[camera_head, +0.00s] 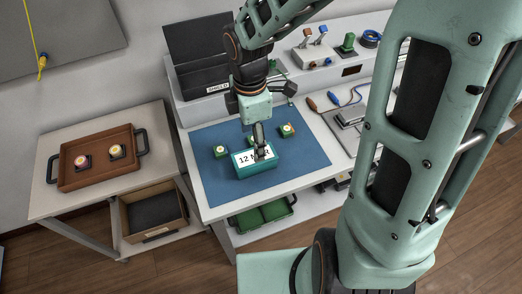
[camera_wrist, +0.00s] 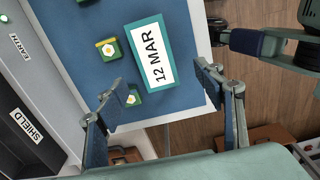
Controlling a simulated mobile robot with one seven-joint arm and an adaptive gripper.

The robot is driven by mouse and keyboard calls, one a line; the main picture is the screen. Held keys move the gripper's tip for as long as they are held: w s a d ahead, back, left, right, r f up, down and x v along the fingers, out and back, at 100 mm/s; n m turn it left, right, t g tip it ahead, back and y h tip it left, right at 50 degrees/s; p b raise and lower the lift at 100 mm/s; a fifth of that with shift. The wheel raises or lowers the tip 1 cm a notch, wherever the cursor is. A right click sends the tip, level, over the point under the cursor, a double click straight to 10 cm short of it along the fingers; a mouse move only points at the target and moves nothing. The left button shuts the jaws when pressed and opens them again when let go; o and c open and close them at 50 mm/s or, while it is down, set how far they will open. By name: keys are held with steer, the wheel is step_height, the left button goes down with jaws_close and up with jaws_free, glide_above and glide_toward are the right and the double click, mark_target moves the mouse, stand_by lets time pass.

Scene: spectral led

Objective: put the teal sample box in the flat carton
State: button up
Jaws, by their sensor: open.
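The teal sample box (camera_head: 256,171) has a white label reading "12 MAR" and lies on the blue mat (camera_head: 300,172) on the bench. In the wrist view, the teal box (camera_wrist: 166,80) lies ahead of and partly between my fingertips. My gripper (camera_head: 260,142) points down over the box, overlapping its label in the head view; the gap to it cannot be judged. In the wrist view, my gripper (camera_wrist: 160,86) has its fingers wide apart with nothing held. An open, shallow brown carton (camera_head: 181,226), dark inside, sits on the side table's lower shelf.
Small green-and-yellow boxes, including one at left (camera_head: 220,152) and one at right (camera_head: 287,130), lie near the teal box. A brown tray (camera_head: 67,180) with two small items stands on the side table (camera_head: 45,206), above the carton. A green bin (camera_head: 240,222) sits below the bench.

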mark_target(252, 150)
step_height(252, 150, down, 5)
steer(key=shift+a+r+b, duration=0.1)
steer(key=shift+b, duration=0.35)
steer(key=shift+w+d+f+b, duration=0.1)
steer(key=shift+w+f, duration=0.05)
steer(key=shift+f, duration=0.85)
steer(key=shift+w+d+f+b, duration=0.1)
steer(key=shift+w+f, duration=0.1)
steer(key=shift+f, duration=0.85)
steer(key=shift+w+d+f+b, duration=0.1)
steer(key=shift+w+f, duration=0.05)
steer(key=shift+f, duration=0.85)
steer(key=shift+c, duration=0.5)
steer(key=c, duration=1.5)
steer(key=shift+r, duration=0.1)
